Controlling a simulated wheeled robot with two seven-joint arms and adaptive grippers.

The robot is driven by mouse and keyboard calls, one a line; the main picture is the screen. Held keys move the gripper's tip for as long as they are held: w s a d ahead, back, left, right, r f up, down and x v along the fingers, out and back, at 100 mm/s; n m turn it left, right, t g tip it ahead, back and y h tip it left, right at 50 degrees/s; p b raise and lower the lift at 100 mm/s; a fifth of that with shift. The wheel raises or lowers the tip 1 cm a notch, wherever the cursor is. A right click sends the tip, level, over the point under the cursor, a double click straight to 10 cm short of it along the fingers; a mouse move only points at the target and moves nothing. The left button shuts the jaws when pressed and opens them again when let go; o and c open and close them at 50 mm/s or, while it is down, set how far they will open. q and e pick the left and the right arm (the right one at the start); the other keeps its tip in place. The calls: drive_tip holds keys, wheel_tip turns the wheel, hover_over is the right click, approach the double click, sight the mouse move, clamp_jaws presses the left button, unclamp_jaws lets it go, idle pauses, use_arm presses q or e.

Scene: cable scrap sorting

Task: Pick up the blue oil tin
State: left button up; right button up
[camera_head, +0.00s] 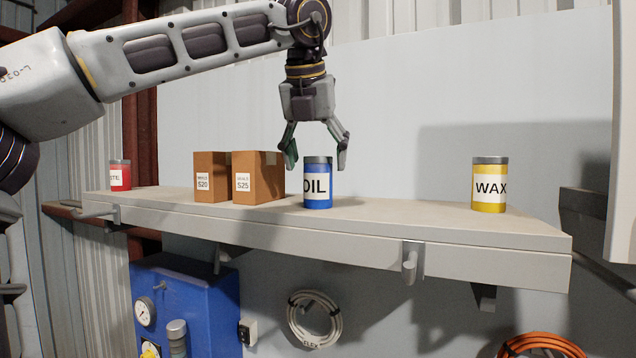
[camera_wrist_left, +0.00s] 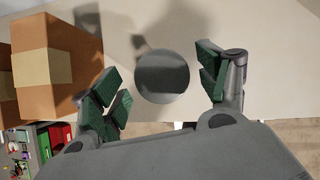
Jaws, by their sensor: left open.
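The blue oil tin (camera_head: 318,195) stands upright on the shelf, with a grey lid and a white label reading OIL. My left gripper (camera_head: 316,163) is open above it, pointing down, with its fingers on either side of the tin's top. In the left wrist view the tin's round dark lid (camera_wrist_left: 162,77) lies between the two open green-padded fingertips (camera_wrist_left: 165,88), with gaps on both sides. The gripper does not hold it. My right gripper is not in view.
Two cardboard boxes (camera_head: 258,180) (camera_head: 211,180) stand just left of the tin, close to the left finger. A yellow wax tin (camera_head: 490,188) stands to the right and a red tin (camera_head: 119,178) at the far left. The shelf (camera_head: 400,221) is clear between oil and wax.

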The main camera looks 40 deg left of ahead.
sight(320, 178)
use_arm(q)
drive_tip(key=shift+p+x, duration=0.6)
drive_tip(key=shift+x, duration=2.05)
drive_tip(key=shift+d, duration=0.1)
drive_tip(key=shift+c, duration=0.4)
drive_tip(key=c, duration=1.2)
